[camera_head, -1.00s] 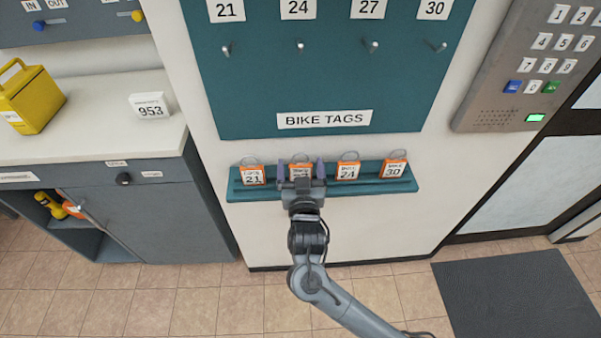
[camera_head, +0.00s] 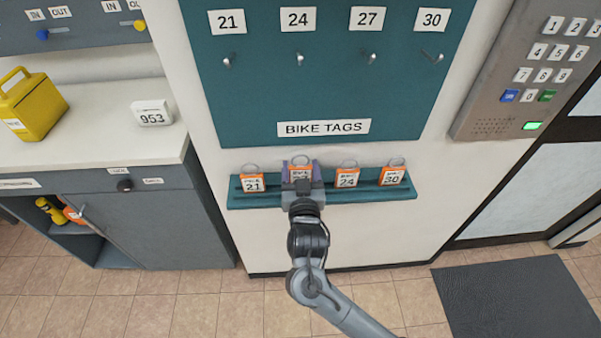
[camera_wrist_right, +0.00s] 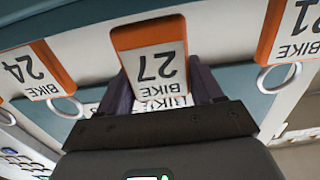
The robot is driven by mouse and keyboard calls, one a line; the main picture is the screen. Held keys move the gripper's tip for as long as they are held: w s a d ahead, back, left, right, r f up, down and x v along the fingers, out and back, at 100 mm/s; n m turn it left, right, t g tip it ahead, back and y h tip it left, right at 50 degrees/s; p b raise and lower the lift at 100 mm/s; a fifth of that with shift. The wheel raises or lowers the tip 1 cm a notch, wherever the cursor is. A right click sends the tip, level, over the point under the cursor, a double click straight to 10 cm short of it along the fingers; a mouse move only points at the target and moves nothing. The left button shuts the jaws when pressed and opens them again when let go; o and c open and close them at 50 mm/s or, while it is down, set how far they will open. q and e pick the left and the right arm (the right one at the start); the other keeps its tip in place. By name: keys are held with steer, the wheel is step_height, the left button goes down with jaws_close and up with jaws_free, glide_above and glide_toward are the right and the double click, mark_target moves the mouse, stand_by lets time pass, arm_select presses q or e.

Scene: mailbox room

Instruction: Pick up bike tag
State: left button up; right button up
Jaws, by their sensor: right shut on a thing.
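Several orange and white bike tags stand on a teal ledge (camera_head: 330,197) below the board. Tag 21 (camera_head: 253,181) is at the left, tag 24 (camera_head: 347,178) right of centre and tag 30 (camera_head: 393,177) at the right. My right gripper (camera_head: 301,172) is at the second place from the left, shut on bike tag 27 (camera_head: 301,168). In the right wrist view tag 27 (camera_wrist_right: 155,63) is between the two fingers (camera_wrist_right: 163,88), with tag 24 (camera_wrist_right: 33,75) and tag 21 (camera_wrist_right: 298,38) on either side. My left gripper is not in view.
The teal board (camera_head: 320,95) above has empty hooks under labels 21, 24, 27 and 30. A keypad panel (camera_head: 515,75) is on the right wall.

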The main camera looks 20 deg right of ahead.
arm_select(q)
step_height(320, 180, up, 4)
steer(key=p, duration=0.4)
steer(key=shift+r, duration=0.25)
arm_select(e)
steer(key=s+d+r, duration=0.7)
steer(key=d+r, duration=0.2)
steer(key=shift+s, duration=0.25)
